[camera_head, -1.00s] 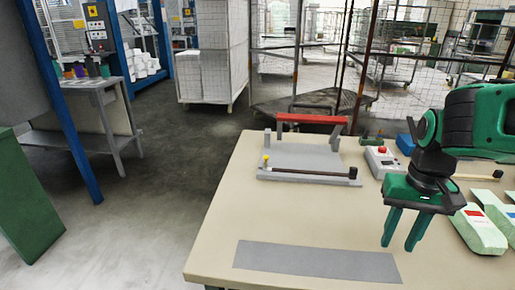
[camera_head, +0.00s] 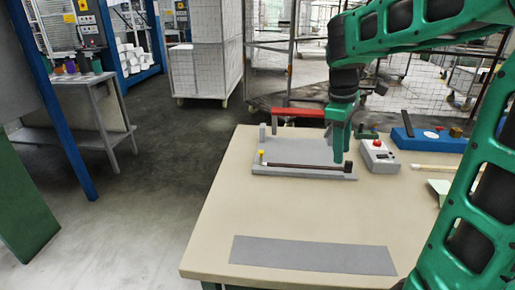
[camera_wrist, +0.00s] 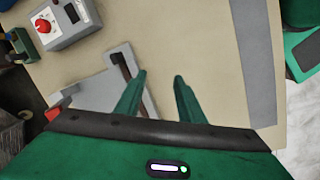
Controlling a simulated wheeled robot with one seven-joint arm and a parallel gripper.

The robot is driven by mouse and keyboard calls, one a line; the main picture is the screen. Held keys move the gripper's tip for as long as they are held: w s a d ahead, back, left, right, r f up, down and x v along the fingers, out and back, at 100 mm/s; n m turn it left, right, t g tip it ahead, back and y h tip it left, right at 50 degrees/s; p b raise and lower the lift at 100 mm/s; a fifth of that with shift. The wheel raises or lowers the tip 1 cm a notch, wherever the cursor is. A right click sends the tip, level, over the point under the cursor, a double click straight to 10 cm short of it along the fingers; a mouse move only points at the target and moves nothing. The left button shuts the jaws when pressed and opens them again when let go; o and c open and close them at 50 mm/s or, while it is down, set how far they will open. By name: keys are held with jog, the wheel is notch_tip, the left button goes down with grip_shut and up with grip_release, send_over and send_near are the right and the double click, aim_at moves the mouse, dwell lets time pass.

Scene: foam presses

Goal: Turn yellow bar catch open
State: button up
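The yellow catch (camera_head: 262,155) is a small knob at the left front end of a grey press plate (camera_head: 310,153). A thin dark bar (camera_head: 305,165) runs along the plate's front edge from beside the catch to a dark block (camera_head: 349,168) at the right. My gripper (camera_head: 342,155) points down over the right side of the plate, well right of the catch. In the wrist view my gripper's fingers (camera_wrist: 160,76) are apart with nothing between them, beside the bar's right end (camera_wrist: 124,66). The yellow catch does not show in the wrist view.
A red bar (camera_head: 295,112) stands at the plate's back. A blue block (camera_head: 428,139) lies farther right. A flat grey strip (camera_head: 312,254) lies at the table's front; the table between is clear.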

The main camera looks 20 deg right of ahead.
jog(key=w+a+r+n+h, duration=0.1)
jog(key=w+a+n, duration=0.8)
jog(key=w, duration=0.4)
jog(key=n+t+h, duration=0.1)
jog(key=n+t, duration=0.1)
jog(key=n, duration=0.4)
send_near(260, 151)
jog(key=x, duration=0.7)
jog(key=shift+w+d+f, duration=0.15)
jog(key=shift+f, duration=0.1)
grip_shut()
